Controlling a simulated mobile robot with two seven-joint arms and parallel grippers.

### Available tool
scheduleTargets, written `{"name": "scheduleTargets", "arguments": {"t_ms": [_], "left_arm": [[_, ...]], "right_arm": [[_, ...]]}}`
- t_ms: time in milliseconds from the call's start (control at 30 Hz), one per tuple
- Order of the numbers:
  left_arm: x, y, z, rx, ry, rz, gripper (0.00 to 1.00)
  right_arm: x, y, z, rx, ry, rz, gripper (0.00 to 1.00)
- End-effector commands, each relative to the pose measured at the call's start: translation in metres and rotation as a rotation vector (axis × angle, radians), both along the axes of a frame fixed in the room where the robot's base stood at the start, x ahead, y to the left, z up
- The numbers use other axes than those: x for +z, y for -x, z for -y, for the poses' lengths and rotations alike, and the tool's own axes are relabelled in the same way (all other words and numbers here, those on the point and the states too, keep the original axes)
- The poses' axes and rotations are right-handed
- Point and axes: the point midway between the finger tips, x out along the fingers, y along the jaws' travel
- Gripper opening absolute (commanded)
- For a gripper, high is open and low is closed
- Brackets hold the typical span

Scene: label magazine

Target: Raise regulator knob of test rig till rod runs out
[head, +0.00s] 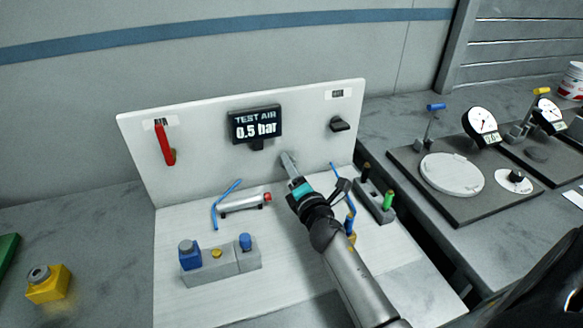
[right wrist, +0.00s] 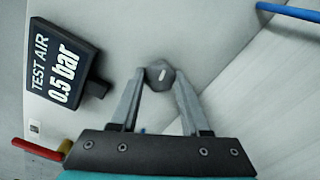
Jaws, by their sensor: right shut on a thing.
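The test rig is a white upright panel (head: 200,125) on a white base board. Its display (head: 256,125) reads "TEST AIR 0.5 bar"; the display also shows tilted in the right wrist view (right wrist: 62,62). My right gripper (head: 289,160) reaches the panel below and right of the display. In the right wrist view its fingers are shut on the sides of a grey faceted knob (right wrist: 160,74) with a white mark. The gripper hides most of the knob in the head view. A silver cylinder (head: 240,202) with a red end lies on the board; no extended rod is clear. My left gripper is out of view.
A red lever (head: 164,142) is at the panel's left, a black knob (head: 340,124) at its right. Gauges (head: 482,126) stand on the right bench. A yellow box (head: 48,284) is at left.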

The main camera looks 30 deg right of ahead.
Motion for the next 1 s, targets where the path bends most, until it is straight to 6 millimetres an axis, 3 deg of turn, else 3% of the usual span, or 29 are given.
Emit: {"name": "scheduleTargets", "arguments": {"t_ms": [67, 100, 367, 733, 1000], "left_arm": [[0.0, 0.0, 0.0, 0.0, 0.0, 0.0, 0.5], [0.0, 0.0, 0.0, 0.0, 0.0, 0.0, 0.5], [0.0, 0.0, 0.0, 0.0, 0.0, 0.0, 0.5], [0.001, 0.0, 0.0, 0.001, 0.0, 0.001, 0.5], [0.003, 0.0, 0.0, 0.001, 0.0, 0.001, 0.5]], "right_arm": [[0.0, 0.0, 0.0, 0.0, 0.001, -0.002, 0.0], [0.0, 0.0, 0.0, 0.0, 0.002, -0.002, 0.47], [0.0, 0.0, 0.0, 0.0, 0.003, -0.002, 0.76], [-0.001, 0.005, -0.001, 0.0, 0.004, -0.002, 0.76], [-0.001, 0.042, -0.01, 0.0, 0.002, -0.004, 0.76]]}}
